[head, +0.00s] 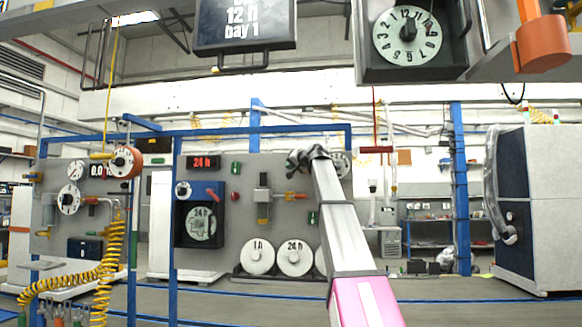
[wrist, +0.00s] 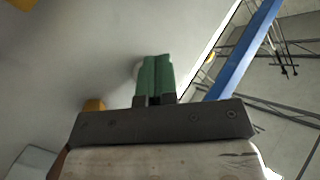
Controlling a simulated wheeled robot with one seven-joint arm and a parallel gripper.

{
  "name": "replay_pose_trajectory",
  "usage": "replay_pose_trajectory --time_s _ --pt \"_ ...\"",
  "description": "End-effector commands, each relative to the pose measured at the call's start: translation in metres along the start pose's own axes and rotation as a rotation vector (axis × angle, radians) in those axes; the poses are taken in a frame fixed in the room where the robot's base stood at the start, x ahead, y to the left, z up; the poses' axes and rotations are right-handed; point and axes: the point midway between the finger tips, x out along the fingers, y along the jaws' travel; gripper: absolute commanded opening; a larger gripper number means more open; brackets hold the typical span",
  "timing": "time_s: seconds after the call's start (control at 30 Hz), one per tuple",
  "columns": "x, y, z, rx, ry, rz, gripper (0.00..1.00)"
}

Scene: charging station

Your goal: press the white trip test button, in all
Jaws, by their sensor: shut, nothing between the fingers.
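My gripper shows in the wrist view with its two green fingertips (wrist: 156,72) closed together, with nothing between them. The fingertips point at a pale grey panel face. A small whitish rounded shape (wrist: 137,70) shows at the left edge of the fingertips, mostly hidden by them. It may be the white trip test button, but I cannot tell, nor whether the fingers touch it. In the head view, my gripper (head: 303,159) is a small dark shape in front of the grey panel (head: 270,215), at its upper right. No white button can be made out there.
White discs (head: 257,257) stand below. A blue post (wrist: 243,50) rises right of my fingers in the wrist view. An orange part (wrist: 93,104) shows at left.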

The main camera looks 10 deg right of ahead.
Motion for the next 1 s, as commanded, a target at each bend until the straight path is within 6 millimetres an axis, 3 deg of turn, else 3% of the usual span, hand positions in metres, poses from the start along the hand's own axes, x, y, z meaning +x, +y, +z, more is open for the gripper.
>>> replay_pose_trajectory --time_s 0.3,1.0 --pt "-0.002 -0.001 0.002 0.000 0.000 0.000 0.00" --pt "-0.035 -0.025 0.025 0.000 0.000 0.000 0.00"
